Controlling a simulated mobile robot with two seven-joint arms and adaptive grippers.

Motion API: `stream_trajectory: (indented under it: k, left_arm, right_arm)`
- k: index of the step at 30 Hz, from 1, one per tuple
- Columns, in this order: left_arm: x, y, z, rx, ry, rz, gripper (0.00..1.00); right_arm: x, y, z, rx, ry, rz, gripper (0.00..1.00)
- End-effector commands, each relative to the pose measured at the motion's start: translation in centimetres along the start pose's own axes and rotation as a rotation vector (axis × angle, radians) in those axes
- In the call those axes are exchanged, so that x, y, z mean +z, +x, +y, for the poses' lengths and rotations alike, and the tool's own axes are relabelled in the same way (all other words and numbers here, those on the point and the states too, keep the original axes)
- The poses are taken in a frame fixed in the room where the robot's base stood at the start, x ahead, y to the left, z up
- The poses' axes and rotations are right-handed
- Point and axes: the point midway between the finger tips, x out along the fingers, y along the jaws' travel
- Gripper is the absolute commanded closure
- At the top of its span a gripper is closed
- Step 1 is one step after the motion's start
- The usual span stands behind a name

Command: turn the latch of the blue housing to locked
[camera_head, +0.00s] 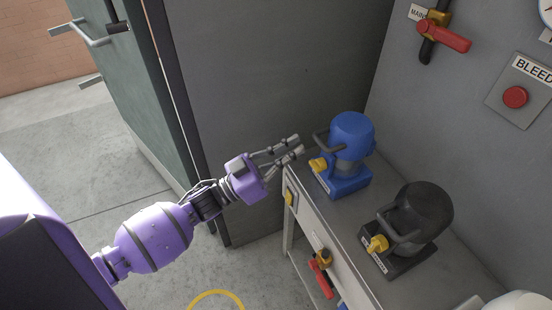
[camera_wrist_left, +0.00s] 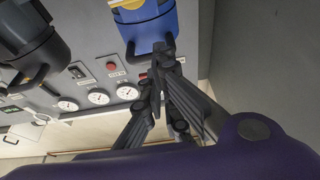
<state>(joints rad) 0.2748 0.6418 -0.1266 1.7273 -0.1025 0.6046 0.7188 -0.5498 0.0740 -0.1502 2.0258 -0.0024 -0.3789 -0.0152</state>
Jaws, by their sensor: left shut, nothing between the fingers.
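The blue housing (camera_head: 352,141) stands upright on the grey bench top near the back wall. Its yellow latch (camera_head: 318,164) sticks out low on its left side. My left gripper (camera_head: 297,144) is shut and empty, just left of the housing and slightly above the latch in the head view. My right gripper is not in view.
A black housing (camera_head: 421,210) with its own yellow latch (camera_head: 378,243) stands nearer on the bench (camera_head: 375,283). A red-handled valve (camera_head: 443,35) and red button (camera_head: 515,97) are on the wall. A green door (camera_head: 130,85) stands left.

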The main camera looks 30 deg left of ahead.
Motion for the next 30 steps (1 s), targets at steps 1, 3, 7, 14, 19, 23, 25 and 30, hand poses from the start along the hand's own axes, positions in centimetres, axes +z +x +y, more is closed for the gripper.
stream_trajectory:
  k: [1,3,7,14,19,23,25,30]
  left_arm:
    - [-0.4,1.4,0.0,0.001,0.001,0.005,1.00]
    - [-0.3,2.7,0.0,0.002,0.001,0.004,1.00]
    - [2.1,1.8,0.0,-0.004,-0.003,-0.004,1.00]
    - [3.8,1.2,0.0,-0.001,0.000,-0.003,1.00]
    - [3.9,1.1,0.0,-0.001,0.001,-0.002,1.00]
    - [3.9,1.1,0.0,-0.001,0.000,-0.002,1.00]
    - [3.8,1.1,0.0,-0.001,0.000,-0.002,1.00]
    - [3.8,1.2,-0.1,-0.008,-0.018,-0.002,1.00]
  right_arm:
    - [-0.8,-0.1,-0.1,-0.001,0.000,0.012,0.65]
    - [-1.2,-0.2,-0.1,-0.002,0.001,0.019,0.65]
    - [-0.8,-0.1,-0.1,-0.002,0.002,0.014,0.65]
    - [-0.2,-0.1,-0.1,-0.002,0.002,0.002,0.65]
    - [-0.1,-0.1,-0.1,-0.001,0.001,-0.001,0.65]
    - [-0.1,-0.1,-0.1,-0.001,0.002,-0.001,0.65]
    - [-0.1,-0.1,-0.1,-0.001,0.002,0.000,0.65]
    - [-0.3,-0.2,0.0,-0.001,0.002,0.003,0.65]
